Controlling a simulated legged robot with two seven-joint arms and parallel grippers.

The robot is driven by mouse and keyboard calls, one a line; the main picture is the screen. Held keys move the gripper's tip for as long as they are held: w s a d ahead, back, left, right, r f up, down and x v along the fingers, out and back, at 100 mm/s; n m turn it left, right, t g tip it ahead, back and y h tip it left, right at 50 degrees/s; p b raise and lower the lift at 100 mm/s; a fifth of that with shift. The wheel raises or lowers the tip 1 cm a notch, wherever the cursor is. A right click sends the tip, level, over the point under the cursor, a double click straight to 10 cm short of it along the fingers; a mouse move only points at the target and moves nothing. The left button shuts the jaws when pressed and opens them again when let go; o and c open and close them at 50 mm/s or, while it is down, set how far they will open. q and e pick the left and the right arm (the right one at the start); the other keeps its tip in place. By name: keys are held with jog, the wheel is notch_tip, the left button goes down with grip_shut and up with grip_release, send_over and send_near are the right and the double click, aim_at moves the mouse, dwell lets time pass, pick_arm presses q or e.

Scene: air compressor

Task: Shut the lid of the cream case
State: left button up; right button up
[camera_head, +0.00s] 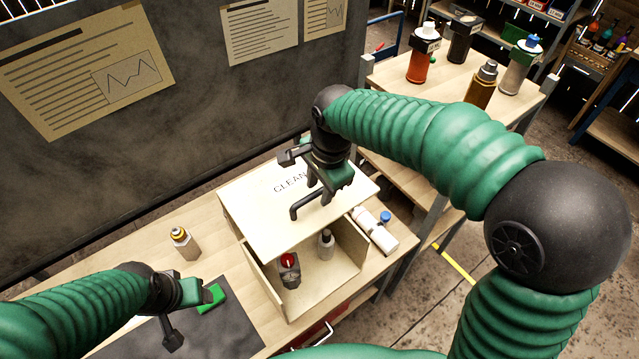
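The cream case (347,243) stands on the workbench with its front side open. Its lid (262,215), lettered "CLEAN", is raised at a slant above the interior. A dark bar handle (308,205) is on the lid. Inside are a dark container with a red top (289,268) and a small grey bottle (326,244). My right gripper (325,182) is over the lid, at the far end of the handle; its fingers overlap the handle, so I cannot tell whether it grips it.
A green block (208,298) lies on the mat beside my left gripper. A small bottle (184,243) stands left of the case. A white bottle with a blue cap (376,232) is right of it. A side table (450,85) holds several bottles.

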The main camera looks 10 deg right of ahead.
jog(key=shift+s+a+r, duration=0.1)
jog(key=shift+s+a, duration=0.05)
jog(key=shift+s, duration=0.05)
jog(key=shift+a, duration=0.1)
jog(key=shift+c, duration=0.6)
jog(key=shift+w+f, duration=0.2)
jog(key=shift+w, duration=0.3)
grip_shut()
jog(key=shift+s, duration=0.1)
jog(key=shift+r, duration=0.1)
